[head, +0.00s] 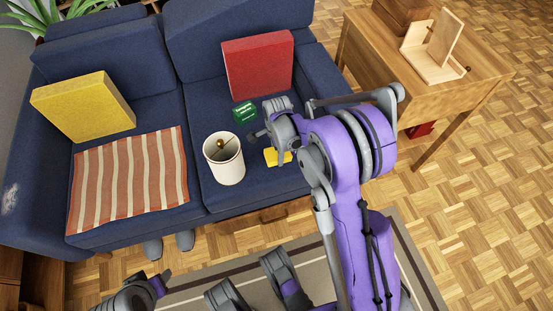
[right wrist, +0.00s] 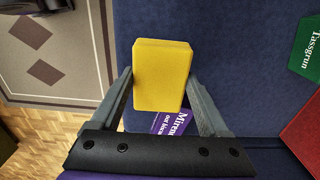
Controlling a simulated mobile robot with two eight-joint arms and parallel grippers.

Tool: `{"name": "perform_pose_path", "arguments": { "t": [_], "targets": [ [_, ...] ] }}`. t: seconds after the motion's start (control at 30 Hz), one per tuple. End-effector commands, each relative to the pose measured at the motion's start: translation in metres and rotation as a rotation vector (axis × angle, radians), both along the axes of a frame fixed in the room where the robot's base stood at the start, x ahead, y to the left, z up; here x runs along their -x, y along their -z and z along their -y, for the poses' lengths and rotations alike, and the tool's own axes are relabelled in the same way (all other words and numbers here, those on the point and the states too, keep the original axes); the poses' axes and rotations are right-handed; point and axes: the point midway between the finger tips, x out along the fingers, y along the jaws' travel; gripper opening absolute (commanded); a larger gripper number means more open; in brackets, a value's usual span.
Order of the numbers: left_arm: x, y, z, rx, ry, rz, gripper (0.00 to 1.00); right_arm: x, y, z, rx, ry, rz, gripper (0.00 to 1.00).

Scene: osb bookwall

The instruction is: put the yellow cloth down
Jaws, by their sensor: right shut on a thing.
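The yellow cloth (right wrist: 162,72) looks like a small, thick folded block in the right wrist view. It also shows in the head view (head: 272,157), just below my right gripper (head: 268,137), over the right seat of the blue sofa (head: 262,191). My right gripper is shut on it, with a finger on each side in the right wrist view (right wrist: 161,92). I cannot tell whether the cloth touches the seat. My left gripper (head: 160,283) is low at the bottom left of the head view, away from the sofa; its opening is unclear.
A white lampshade-like cylinder (head: 226,168), a green item (head: 245,112) and a red cushion (head: 258,66) are on the right seat. A purple book (right wrist: 172,123) lies partly behind the cloth. A striped cloth (head: 130,180) and yellow cushion (head: 85,107) occupy the left seat. A wooden table (head: 425,88) stands right.

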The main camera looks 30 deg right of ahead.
Motion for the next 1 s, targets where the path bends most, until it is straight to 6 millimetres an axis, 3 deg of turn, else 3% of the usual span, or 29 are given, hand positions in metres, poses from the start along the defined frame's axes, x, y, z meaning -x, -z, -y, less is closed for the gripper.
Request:
{"name": "perform_pose_path", "arguments": {
  "t": [0.37, 0.73, 0.77, 0.87, 1.0],
  "targets": [
    [-0.002, 0.013, 0.0, 0.0, 0.0, -0.003, 0.5, 0.0, 0.041, 0.0, 0.0, -0.002, 0.0, 0.09],
    [-0.003, 0.016, 0.0, 0.0, 0.0, -0.003, 0.5, 0.0, 0.046, 0.0, 0.0, -0.002, 0.0, 0.09],
    [-0.003, 0.015, 0.0, 0.0, 0.0, -0.003, 0.5, 0.0, 0.045, 0.0, 0.0, -0.003, 0.0, 0.82],
    [-0.002, 0.015, 0.0, 0.0, 0.0, -0.003, 0.5, 0.0, 0.044, 0.0, 0.0, -0.003, 0.0, 1.0],
    [-0.002, 0.015, 0.0, 0.0, 0.0, -0.003, 0.5, 0.0, 0.044, 0.0, 0.0, -0.003, 0.0, 1.0]
  ]
}}
